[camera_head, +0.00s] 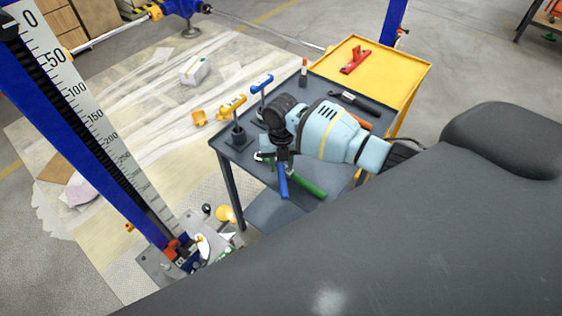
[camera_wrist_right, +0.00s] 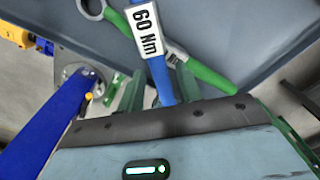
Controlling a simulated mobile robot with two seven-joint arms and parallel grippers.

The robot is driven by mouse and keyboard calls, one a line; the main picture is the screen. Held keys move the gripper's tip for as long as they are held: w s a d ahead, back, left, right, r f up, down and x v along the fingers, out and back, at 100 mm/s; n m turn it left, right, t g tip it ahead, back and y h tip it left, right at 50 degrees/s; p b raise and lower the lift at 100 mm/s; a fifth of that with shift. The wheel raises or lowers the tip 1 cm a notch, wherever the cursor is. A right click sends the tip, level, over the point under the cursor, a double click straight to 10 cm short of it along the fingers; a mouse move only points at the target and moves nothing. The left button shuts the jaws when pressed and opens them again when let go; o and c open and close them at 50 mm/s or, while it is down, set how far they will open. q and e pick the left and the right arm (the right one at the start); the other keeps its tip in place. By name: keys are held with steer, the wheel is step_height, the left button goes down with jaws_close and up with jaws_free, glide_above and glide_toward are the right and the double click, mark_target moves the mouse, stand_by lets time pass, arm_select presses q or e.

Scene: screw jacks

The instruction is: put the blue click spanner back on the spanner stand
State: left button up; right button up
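The blue click spanner (camera_wrist_right: 158,70) carries a white "60 Nm" label in the right wrist view. It lies across a green-handled spanner (camera_wrist_right: 212,76) on the grey tray. In the head view its blue handle (camera_head: 283,183) shows below my right gripper (camera_head: 284,160). The right gripper is low over the tray, its fingers on either side of the blue handle. They appear apart from it, with narrow gaps. Several upright dark holders stand on the tray, one under a yellow tool (camera_head: 232,105) and one near a blue T-shaped tool (camera_head: 262,83). Which is the spanner stand is unclear. My left gripper is not in view.
The grey tray table (camera_head: 226,156) adjoins a yellow table (camera_head: 408,70) bearing a red tool (camera_head: 355,62). A dark tool (camera_head: 360,101) lies near the tray's far right edge. A blue column with a white scale (camera_head: 95,115) stands at left. Upright tools crowd the gripper's left.

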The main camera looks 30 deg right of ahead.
mark_target(281, 165)
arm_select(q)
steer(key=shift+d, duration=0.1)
arm_select(e)
steer(key=shift+o, duration=0.5)
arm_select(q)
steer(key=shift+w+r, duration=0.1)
arm_select(e)
steer(key=shift+r, duration=0.3)
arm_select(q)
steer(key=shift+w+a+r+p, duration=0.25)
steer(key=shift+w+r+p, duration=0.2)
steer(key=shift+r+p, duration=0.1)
arm_select(e)
step_height(281, 165, up, 12)
steer(key=shift+w, duration=0.25)
steer(key=shift+f, duration=0.15)
